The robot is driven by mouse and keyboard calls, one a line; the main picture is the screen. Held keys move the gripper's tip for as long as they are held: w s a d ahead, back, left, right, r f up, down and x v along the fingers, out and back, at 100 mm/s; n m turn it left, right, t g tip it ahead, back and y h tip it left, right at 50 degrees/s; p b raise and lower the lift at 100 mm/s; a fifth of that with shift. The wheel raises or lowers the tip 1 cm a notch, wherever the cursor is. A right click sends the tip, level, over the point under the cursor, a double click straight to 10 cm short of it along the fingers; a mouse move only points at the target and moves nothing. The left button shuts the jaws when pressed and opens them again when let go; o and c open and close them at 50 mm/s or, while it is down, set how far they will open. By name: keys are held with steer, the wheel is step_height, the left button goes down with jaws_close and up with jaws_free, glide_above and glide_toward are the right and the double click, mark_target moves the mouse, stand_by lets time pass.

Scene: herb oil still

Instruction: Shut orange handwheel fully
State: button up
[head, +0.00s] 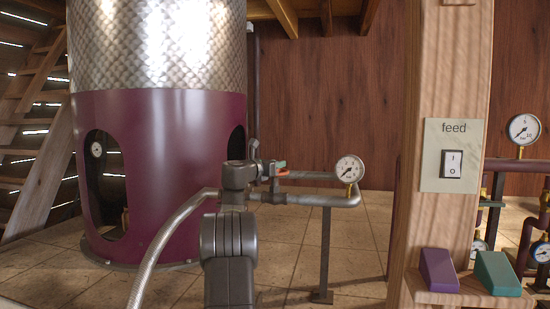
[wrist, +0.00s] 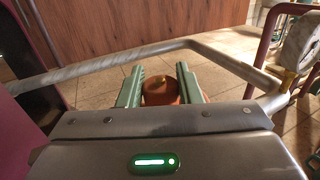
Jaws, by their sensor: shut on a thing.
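The orange handwheel (wrist: 161,92) sits between the two green fingers of my gripper (wrist: 159,88) in the wrist view, with a small brass-coloured piece at its middle. The fingers are shut on its two sides. The near part of the wheel is hidden behind my gripper's body. In the head view my gripper (head: 272,169) is by the horizontal pipe, and only a small orange bit of the handwheel (head: 282,173) shows beside a green fingertip. How far the wheel is turned cannot be told.
A grey pipe (head: 312,199) on a post carries a round gauge (head: 350,168) just right of my gripper. A large still with a purple base (head: 165,170) stands at left. A wooden post (head: 448,75) with a feed switch (head: 452,164) stands at right. Tiled floor lies between.

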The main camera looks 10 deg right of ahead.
steer(key=shift+r+m+g+h+p, duration=0.2)
steer(key=shift+m+g+h+p, duration=0.55)
steer(key=shift+p, duration=1.15)
steer(key=shift+r+m+g+h+p, duration=0.15)
steer(key=shift+m+g+h+p, duration=0.6)
steer(key=shift+p, duration=1.15)
steer(key=shift+g+p, duration=0.7)
steer(key=shift+p, duration=0.55)
steer(key=m+g+p, duration=0.1)
steer(key=p, duration=0.4)
steer(key=shift+m+g+h, duration=0.3)
steer(key=shift+g+h, duration=0.1)
steer(key=m+g+p, duration=0.1)
steer(key=p, duration=0.5)
steer(key=m+g+h+p, duration=0.1)
steer(key=g+p, duration=0.1)
steer(key=p, duration=0.4)
steer(key=shift+r+g, duration=0.2)
steer(key=shift+g, duration=0.1)
steer(key=m+p, duration=0.1)
steer(key=p, duration=0.2)
steer(key=shift+f+g, duration=0.1)
steer(key=shift+g, duration=0.2)
steer(key=shift+f+g+p, duration=0.3)
steer(key=shift+p, duration=0.4)
steer(key=o, duration=1)
steer(key=shift+f, duration=0.15)
steer(key=shift+c, duration=0.2)
